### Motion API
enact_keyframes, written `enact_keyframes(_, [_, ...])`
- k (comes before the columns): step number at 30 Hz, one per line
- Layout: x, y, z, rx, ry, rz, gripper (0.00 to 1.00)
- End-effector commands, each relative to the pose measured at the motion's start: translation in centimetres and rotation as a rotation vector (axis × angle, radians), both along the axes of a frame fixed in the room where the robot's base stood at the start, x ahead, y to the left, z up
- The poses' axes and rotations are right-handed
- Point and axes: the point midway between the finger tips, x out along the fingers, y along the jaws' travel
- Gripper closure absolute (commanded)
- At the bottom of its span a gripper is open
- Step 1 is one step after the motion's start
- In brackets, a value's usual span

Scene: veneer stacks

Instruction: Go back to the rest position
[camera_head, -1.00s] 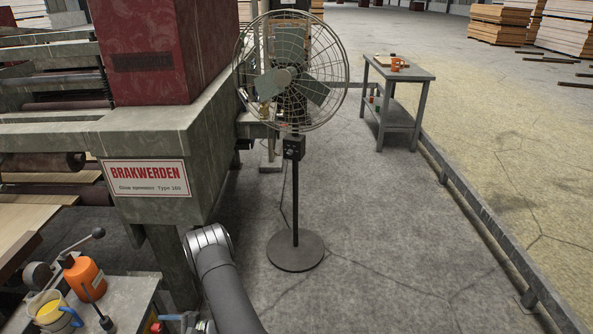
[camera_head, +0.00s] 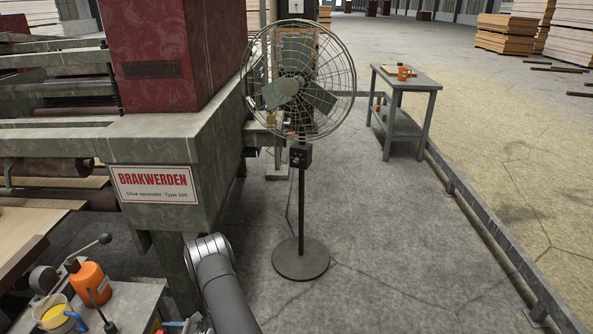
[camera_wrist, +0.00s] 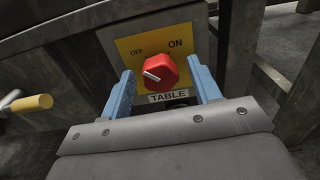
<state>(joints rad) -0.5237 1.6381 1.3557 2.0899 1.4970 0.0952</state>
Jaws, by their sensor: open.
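My gripper (camera_wrist: 163,92) is open in the wrist view, with a blue finger on each side of a red rotary knob (camera_wrist: 161,70). The knob sits on a yellow plate (camera_wrist: 192,42) marked OFF and ON, above a TABLE label. Its white pointer line lies toward the left, on the OFF side. The fingers look apart from the knob, but I cannot tell how far the knob is beyond them. In the head view my arm shows at the bottom middle, and a bit of blue shows beside it, partly cut off by the frame edge.
A standing fan (camera_head: 300,90) is beyond my arm. The glue spreader frame (camera_head: 180,140) is to the left. A small bench (camera_head: 80,310) holds an orange bottle (camera_head: 89,284) and a yellow-filled jug (camera_head: 52,312). A side table (camera_head: 410,78) stands farther back. Floor is clear right of the fan.

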Motion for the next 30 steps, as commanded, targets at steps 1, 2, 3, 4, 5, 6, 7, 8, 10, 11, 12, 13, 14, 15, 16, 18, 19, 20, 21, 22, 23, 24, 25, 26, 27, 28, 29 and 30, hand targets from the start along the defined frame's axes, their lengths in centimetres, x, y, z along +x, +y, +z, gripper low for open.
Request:
enact_keyframes(1, [0.01,0.00,0.00,0.000,0.036,0.000,0.43])
enact_keyframes(2, [0.01,0.00,0.00,0.000,0.061,0.000,0.43])
enact_keyframes(3, [0.01,0.00,0.00,0.000,0.094,0.000,0.43])
enact_keyframes(4, [0.02,0.00,0.00,0.000,0.119,0.000,0.43])
enact_keyframes(5, [0.02,0.00,0.00,0.000,0.145,0.000,0.43])
enact_keyframes(6, [0.02,0.00,0.00,0.000,0.177,0.000,0.43])
enact_keyframes(7, [0.02,0.00,0.00,0.000,0.202,0.000,0.43])
enact_keyframes(8, [0.02,0.00,0.00,0.000,0.226,0.000,0.43])
enact_keyframes(10, [0.03,0.00,0.00,0.000,0.280,0.000,0.43])
enact_keyframes(11, [0.02,0.00,0.00,0.000,0.302,0.000,0.43])
enact_keyframes(12, [0.03,0.00,0.00,0.000,0.330,0.000,0.43])
enact_keyframes(13, [0.03,0.00,0.00,0.000,0.348,0.000,0.43])
enact_keyframes(14, [0.03,0.00,-0.01,0.000,0.366,0.000,0.43])
enact_keyframes(15, [0.03,0.00,-0.01,0.000,0.387,0.000,0.43])
enact_keyframes(16, [0.03,0.00,-0.01,0.000,0.400,0.000,0.43])
enact_keyframes(18, [0.03,0.00,-0.01,0.000,0.426,0.000,0.43])
enact_keyframes(19, [0.03,0.00,-0.01,0.000,0.435,0.000,0.43])
enact_keyframes(20, [0.03,0.00,-0.01,0.000,0.442,0.000,0.43])
enact_keyframes(21, [0.03,0.00,-0.01,0.000,0.450,0.000,0.43])
enact_keyframes(22, [0.03,0.00,-0.01,0.000,0.454,0.000,0.43])
enact_keyframes(23, [0.03,0.00,-0.01,0.000,0.456,0.000,0.43])
enact_keyframes(24, [0.03,0.00,-0.01,0.000,0.458,0.000,0.43])
enact_keyframes(25, [0.03,0.00,-0.01,0.000,0.459,0.000,0.43])
enact_keyframes(26, [0.03,0.00,-0.01,0.000,0.460,0.000,0.43])
enact_keyframes(27, [0.03,0.00,-0.01,0.000,0.460,0.000,0.43])
enact_keyframes(28, [0.03,0.00,-0.01,0.000,0.459,0.000,0.43])
enact_keyframes(29, [0.03,0.00,-0.01,0.000,0.459,0.000,0.43])
enact_keyframes(30, [0.03,0.00,-0.01,0.000,0.459,0.000,0.43])
